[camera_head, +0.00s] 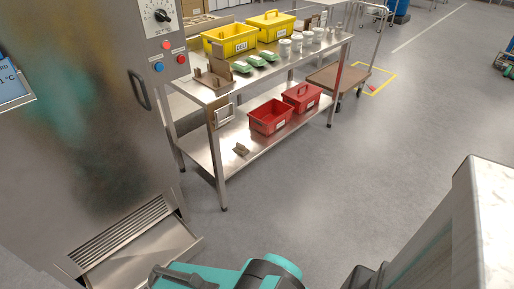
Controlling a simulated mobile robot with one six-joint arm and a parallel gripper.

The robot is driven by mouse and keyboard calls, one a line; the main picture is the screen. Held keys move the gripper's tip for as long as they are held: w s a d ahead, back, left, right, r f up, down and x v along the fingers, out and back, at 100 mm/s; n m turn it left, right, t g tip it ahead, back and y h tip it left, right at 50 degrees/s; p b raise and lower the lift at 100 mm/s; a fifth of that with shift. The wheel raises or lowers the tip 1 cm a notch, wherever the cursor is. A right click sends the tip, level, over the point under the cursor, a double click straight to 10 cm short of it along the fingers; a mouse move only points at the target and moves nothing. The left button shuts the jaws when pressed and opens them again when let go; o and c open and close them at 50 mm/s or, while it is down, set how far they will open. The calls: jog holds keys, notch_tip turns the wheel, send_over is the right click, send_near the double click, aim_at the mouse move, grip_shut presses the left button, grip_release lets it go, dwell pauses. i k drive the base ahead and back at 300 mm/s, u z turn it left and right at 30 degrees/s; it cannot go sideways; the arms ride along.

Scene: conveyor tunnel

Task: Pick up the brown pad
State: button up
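A small brown item (241,149) lies on the lower shelf of the steel table, near its left end. It is too small to tell for sure whether it is the brown pad. A brown holder or rack (212,79) stands on the table top at the left corner, and any pad in it cannot be made out. Teal and dark parts of my arm show at the bottom edge. My gripper's fingertips are not visible, and nothing is seen held.
The steel table (224,196) also bears yellow bins (229,40), green items, white cups and red bins (270,117). A steel cabinet (90,120) with an open lower flap (140,255) stands left. A cart (338,79) stands behind. Grey floor is clear in front of the table.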

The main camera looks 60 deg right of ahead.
aim_at(240, 149)
jog(key=u, duration=0.7)
jog(key=k, duration=0.15)
jog(key=z, duration=2.55)
jog(key=k, duration=0.95)
jog(key=u, duration=0.15)
jog(key=i, duration=0.75)
